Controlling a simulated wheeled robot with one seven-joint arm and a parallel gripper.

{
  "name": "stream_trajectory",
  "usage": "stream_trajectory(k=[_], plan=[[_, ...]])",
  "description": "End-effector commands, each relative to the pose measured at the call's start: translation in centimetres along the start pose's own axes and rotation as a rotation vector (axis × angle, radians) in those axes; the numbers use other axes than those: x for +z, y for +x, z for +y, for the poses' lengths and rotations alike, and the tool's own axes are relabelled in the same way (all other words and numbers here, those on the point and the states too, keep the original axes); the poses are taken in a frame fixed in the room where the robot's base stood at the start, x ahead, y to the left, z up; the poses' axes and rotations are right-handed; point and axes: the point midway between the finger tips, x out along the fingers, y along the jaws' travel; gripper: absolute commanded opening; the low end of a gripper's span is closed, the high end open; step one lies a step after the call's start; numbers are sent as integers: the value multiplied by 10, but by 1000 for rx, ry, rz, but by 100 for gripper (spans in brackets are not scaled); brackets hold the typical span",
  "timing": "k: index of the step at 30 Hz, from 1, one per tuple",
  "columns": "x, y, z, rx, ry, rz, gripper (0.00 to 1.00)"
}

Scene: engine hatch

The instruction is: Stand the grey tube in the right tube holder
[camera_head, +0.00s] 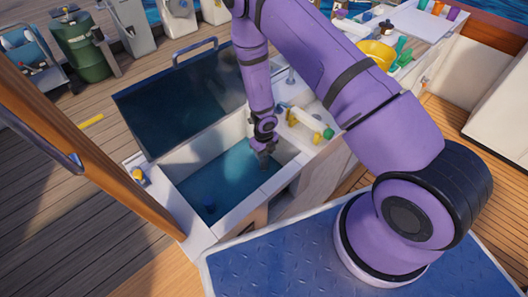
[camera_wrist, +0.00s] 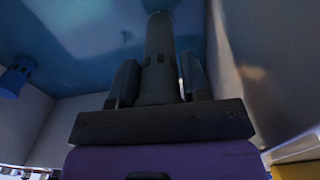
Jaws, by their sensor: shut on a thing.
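My gripper (camera_head: 264,156) reaches down into the open hatch at its far right part. In the wrist view my gripper (camera_wrist: 158,82) is shut on the grey tube (camera_wrist: 160,45), with one finger on each side of it. The tube points away from the gripper toward the blue hatch floor (camera_wrist: 80,40). In the head view the tube is too small and dark to make out clearly. A blue round holder (camera_head: 208,204) stands on the hatch floor near the front; a blue holder also shows at the left of the wrist view (camera_wrist: 15,80). I cannot make out another holder.
Pale hatch walls (camera_head: 236,213) surround the opening, close to my gripper on the right. The dark lid (camera_head: 185,100) stands open behind. A ledge with yellow and green items (camera_head: 308,122) lies right of the arm. The middle of the hatch floor is clear.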

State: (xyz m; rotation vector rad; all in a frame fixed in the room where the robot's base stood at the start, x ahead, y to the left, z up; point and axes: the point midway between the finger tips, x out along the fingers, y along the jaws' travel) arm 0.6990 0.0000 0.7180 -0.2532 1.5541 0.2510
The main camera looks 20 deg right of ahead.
Motion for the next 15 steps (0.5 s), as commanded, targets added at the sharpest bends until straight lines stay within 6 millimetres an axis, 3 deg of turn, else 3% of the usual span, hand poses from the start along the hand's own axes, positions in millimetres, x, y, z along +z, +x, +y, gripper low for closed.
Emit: stream_trajectory(k=[15], plan=[[0,9,0,0,-1,1,0]])
